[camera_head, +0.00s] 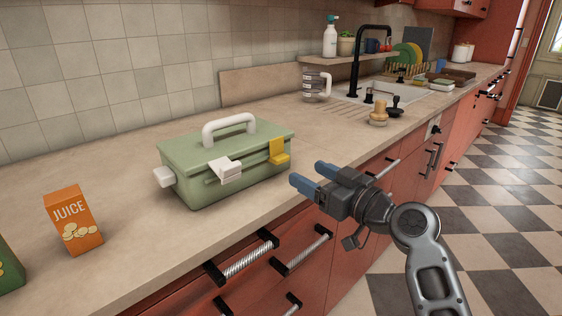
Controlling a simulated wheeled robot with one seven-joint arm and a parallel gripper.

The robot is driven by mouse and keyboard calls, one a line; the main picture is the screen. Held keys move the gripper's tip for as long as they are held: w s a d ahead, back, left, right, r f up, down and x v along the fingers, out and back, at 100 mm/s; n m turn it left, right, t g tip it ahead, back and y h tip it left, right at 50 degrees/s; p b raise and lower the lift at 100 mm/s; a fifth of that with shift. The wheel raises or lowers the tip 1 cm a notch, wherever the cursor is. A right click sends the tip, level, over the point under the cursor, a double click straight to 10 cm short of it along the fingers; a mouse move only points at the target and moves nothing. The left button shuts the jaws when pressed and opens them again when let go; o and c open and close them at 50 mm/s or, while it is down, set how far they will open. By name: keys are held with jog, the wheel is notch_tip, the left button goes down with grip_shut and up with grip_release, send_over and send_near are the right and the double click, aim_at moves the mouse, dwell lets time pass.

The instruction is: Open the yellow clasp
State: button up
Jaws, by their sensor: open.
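A green box (188,158) with a white carrying handle (229,126) on its lid stands on the counter at the left middle of the head view. The yellow clasp (279,151) sits on the right part of its front side, across the lid edge. A white clasp (225,171) is to its left on the same side and looks swung outward. My gripper (309,177) is in front of the box, to the right of and lower than the yellow clasp, apart from it. Its two blue-tipped fingers are spread, with nothing visible between them.
An orange juice carton (74,220) stands left of the box, and a green object (10,268) is cut off at the left edge. The counter (130,262) is clear in front of the box. Drawer handles (247,258) stick out below. A sink (372,92) lies behind.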

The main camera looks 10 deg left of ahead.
aim_at(284, 158)
jog(key=p+x, duration=0.1)
jog(key=x, duration=0.7)
jog(key=shift+a+r, duration=0.1)
jog(key=shift+r, duration=0.1)
jog(key=c, duration=1.1)
